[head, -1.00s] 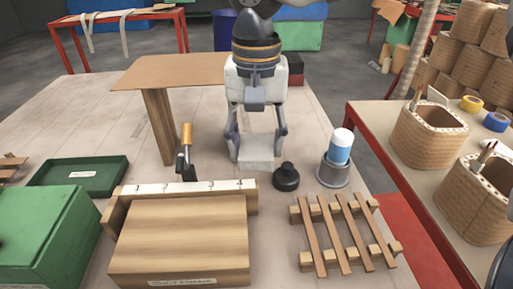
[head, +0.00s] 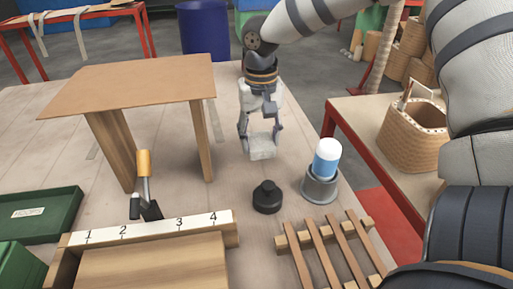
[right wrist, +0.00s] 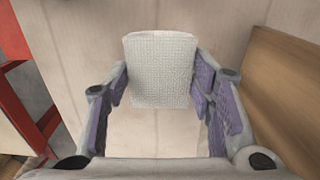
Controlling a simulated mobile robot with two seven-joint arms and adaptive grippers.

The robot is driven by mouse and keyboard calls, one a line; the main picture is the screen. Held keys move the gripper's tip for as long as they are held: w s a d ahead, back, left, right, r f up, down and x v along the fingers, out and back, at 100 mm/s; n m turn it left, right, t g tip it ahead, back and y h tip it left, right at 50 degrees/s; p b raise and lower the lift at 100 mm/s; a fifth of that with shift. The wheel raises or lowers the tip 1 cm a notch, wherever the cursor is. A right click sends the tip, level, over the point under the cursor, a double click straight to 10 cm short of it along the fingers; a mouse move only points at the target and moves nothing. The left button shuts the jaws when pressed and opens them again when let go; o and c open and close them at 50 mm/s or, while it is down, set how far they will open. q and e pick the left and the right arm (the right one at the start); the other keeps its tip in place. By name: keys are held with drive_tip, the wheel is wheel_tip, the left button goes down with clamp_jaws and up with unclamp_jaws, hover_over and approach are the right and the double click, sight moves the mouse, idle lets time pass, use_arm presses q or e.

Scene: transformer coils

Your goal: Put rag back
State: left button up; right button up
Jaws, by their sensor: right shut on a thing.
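The rag (head: 262,148) is a small white woven block. My right gripper (head: 261,138) is shut on it, in the head view between the wooden stand and the blue-and-white bottle. In the right wrist view the rag (right wrist: 162,70) sits between the two finger pads of my right gripper (right wrist: 160,85), above the pale tabletop. I cannot tell whether its lower edge touches the table. My left gripper is not in view.
A wooden stand (head: 150,85) is left of the gripper. A black knob-like object (head: 267,196), a bottle (head: 327,158) in a grey cup (head: 320,187), and a slatted rack (head: 335,255) are nearer.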

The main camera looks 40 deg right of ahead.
sight(260, 137)
drive_tip(key=shift+w+d+f, duration=0.2)
drive_tip(key=shift+w+f, duration=0.05)
drive_tip(key=shift+f, duration=0.25)
drive_tip(key=f, duration=0.3)
drive_tip(key=shift+w+d, duration=0.25)
drive_tip(key=shift+w+f, duration=0.1)
drive_tip(key=shift+f, duration=0.15)
drive_tip(key=shift+f, duration=0.15)
drive_tip(key=o, duration=1.1)
